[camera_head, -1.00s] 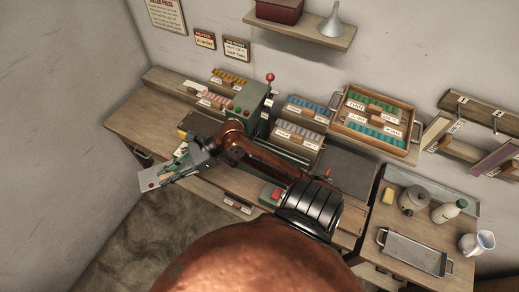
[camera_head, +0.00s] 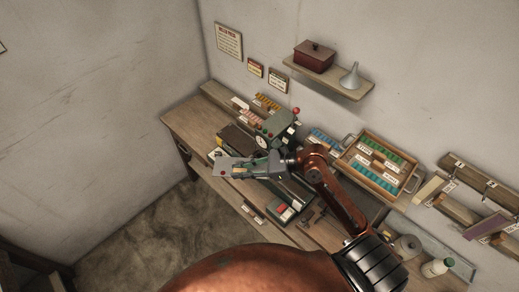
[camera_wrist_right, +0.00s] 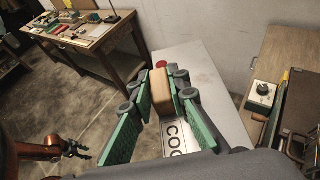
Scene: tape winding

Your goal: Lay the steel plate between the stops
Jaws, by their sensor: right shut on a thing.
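My right gripper (camera_head: 262,167) is shut on the wooden handle (camera_wrist_right: 161,92) of the steel plate. The flat grey plate (camera_head: 228,165) juts out to the left of the fingers, above the front of the bench. I cannot make out the stops. My left gripper (camera_wrist_right: 76,149) shows small and dark at the lower left of the wrist view, away from the plate; its opening is unclear.
A green machine (camera_head: 275,128) with a red ball knob stands on the wooden bench (camera_head: 185,120) behind the plate. Racks of coloured pieces and a wooden tray (camera_head: 350,175) are to the right. A shelf (camera_head: 330,78) hangs above. The floor on the left is open.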

